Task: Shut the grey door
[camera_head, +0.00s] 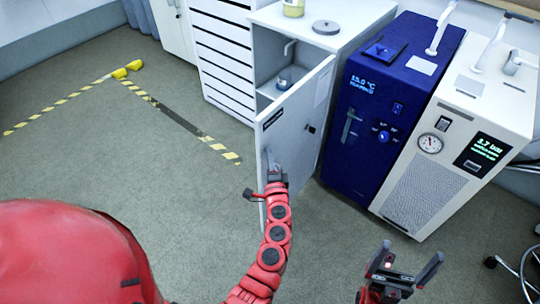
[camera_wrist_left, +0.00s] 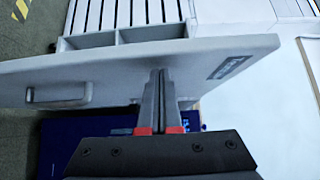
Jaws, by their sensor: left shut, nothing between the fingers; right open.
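The grey door (camera_head: 300,125) stands open on the light grey cabinet (camera_head: 330,38), swung out toward me. In the left wrist view the door (camera_wrist_left: 110,75) spans most of the picture, with a bar handle (camera_wrist_left: 60,93) at the left and a dark label at the right. My left gripper (camera_head: 268,163) is shut and empty, at the door near its free side. In the left wrist view its fingertips (camera_wrist_left: 162,72) are at the door's face; I cannot tell whether they touch. My right gripper (camera_head: 405,262) is open and empty at the lower right, apart from the door.
Inside the cabinet is a small grey vessel (camera_head: 285,80). A yellow jar (camera_head: 293,8) and a grey disc (camera_head: 326,27) are on top. A blue unit (camera_head: 365,130) and a white unit (camera_head: 430,170) stand right of the door. The floor at left is clear, with striped tape.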

